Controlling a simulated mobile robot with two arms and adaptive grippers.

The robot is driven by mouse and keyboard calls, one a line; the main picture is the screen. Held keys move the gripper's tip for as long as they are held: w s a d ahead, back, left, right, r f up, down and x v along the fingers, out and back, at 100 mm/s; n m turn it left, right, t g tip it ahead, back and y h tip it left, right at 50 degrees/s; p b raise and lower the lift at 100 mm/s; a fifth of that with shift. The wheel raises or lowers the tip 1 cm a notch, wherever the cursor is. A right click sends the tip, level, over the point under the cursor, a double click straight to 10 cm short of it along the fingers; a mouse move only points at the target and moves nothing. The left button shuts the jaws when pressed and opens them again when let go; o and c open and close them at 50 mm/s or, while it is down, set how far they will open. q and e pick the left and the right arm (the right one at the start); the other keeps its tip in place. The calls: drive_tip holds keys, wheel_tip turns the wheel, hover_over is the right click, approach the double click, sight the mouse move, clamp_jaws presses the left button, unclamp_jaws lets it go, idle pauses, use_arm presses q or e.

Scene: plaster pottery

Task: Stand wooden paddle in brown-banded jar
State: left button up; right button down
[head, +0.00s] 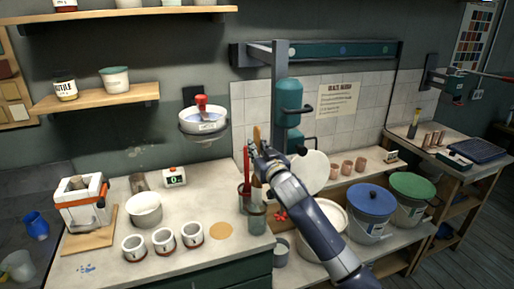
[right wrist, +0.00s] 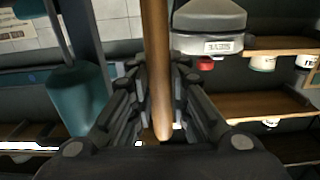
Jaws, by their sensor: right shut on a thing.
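My right gripper (head: 262,152) is shut on the wooden paddle (head: 256,133), above the right end of the counter. In the right wrist view the paddle (right wrist: 155,60) runs between the fingers of the gripper (right wrist: 160,105). Three white jars with dark reddish-brown bands stand at the counter front: left (head: 133,247), middle (head: 163,241) and right (head: 192,235). My left gripper is not in view.
A white bowl (head: 145,209), a small scale (head: 174,177) and a cork-coloured disc (head: 221,231) are on the counter. A teal cylinder (head: 288,100) stands behind my gripper. Lidded buckets (head: 369,213) are at the right.

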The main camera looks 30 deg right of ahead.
drive_tip(key=shift+f+b, duration=2.25)
drive_tip(key=shift+f, duration=1.45)
drive_tip(key=c, duration=1.4)
unclamp_jaws()
drive_tip(key=shift+c, duration=0.2)
drive_tip(key=shift+s, duration=0.1)
drive_tip(key=v, duration=1.1)
drive_tip(key=shift+s+a, duration=0.2)
drive_tip(key=shift+s, duration=0.2)
